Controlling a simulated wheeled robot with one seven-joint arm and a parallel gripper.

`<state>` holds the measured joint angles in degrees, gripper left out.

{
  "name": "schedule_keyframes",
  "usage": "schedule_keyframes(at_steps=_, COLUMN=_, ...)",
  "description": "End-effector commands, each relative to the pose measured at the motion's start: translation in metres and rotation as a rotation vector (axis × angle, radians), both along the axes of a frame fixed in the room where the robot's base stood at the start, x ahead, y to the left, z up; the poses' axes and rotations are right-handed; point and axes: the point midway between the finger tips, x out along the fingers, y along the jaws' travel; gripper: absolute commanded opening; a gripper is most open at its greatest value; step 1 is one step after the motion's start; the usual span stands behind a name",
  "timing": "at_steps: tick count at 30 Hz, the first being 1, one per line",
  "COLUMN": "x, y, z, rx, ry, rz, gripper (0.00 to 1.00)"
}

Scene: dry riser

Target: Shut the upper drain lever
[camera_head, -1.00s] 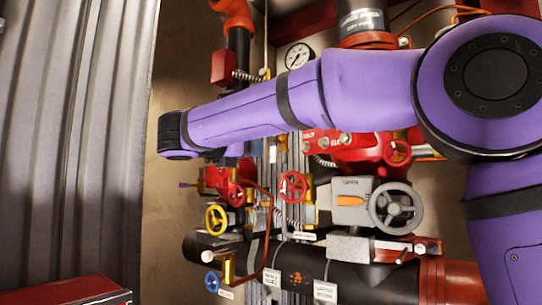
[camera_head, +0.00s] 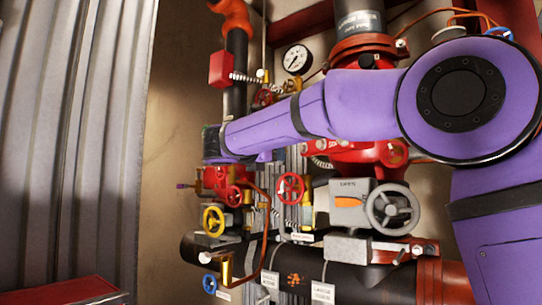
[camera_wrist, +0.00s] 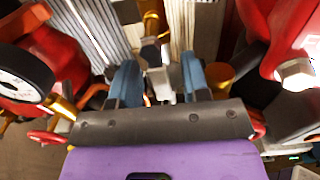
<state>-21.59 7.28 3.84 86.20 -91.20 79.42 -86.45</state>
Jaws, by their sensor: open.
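My gripper (camera_wrist: 158,76) is open in the wrist view, with its two blue fingers apart. My fingers cannot be made out there. No lever in the head view can be surely named the upper drain lever.
A pressure gauge (camera_head: 297,59) is above my arm. Below it are red handwheels (camera_head: 290,188), a yellow handwheel (camera_head: 214,221), a blue handwheel (camera_head: 210,284) and a grey actuator with handwheel (camera_head: 389,209). A black horizontal pipe (camera_head: 345,280) runs beneath. Corrugated metal (camera_head: 70,140) stands left.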

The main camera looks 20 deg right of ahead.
Motion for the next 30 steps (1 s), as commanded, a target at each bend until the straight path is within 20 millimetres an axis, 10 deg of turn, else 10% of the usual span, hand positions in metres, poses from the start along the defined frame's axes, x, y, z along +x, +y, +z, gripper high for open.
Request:
schedule_keyframes(at_steps=4, x=-0.0001, y=0.0002, z=0.0000, rx=0.000, ry=0.000, rz=0.000, gripper=0.43)
schedule_keyframes(at_steps=10, x=-0.0002, y=0.0003, z=0.0001, rx=0.000, ry=0.000, rz=0.000, gripper=0.00)
schedule_keyframes(at_steps=30, x=0.0064, y=0.0053, z=0.0012, rx=0.134, ry=-0.182, rz=0.000, gripper=0.00)
